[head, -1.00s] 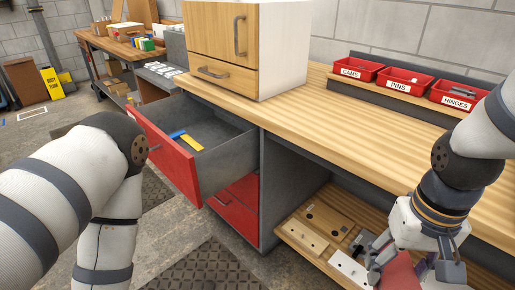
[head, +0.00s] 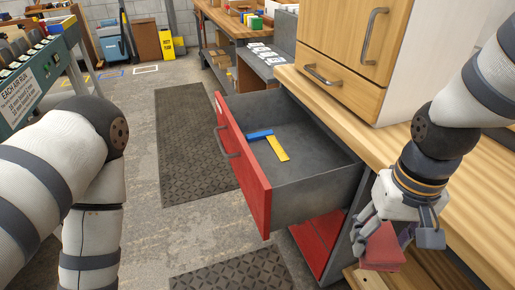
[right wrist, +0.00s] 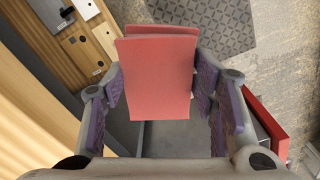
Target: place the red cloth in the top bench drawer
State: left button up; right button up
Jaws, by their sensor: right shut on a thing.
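The red cloth (head: 383,249) is a folded, flat pad in my right gripper (head: 396,236), to the right of the open top bench drawer and a little in front of the bench. In the right wrist view the cloth (right wrist: 158,75) sits between the purple-padded fingers of the gripper (right wrist: 160,95). The top bench drawer (head: 243,160) is pulled out, with a red front and grey inside. A blue piece (head: 260,135) and a yellow piece (head: 277,149) lie in it; the rest of its floor is bare. My left arm shows, but its gripper is out of view.
A lower red drawer front (head: 320,245) is below the open drawer. A wooden cabinet (head: 345,60) stands on the bench top (head: 385,150). A wooden shelf (head: 440,272) lies below the right gripper. Dark mats (head: 195,145) cover the floor on the left.

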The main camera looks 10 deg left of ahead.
aim_at(262, 157)
jog(key=i+l+u, duration=0.15)
jog(key=i+u, duration=0.15)
jog(key=u, duration=0.15)
jog(key=i+l+u, duration=0.25)
jog(key=u, duration=0.2)
jog(key=i+l+u, duration=0.4)
jog(key=k+j, duration=0.05)
jog(key=k, duration=0.05)
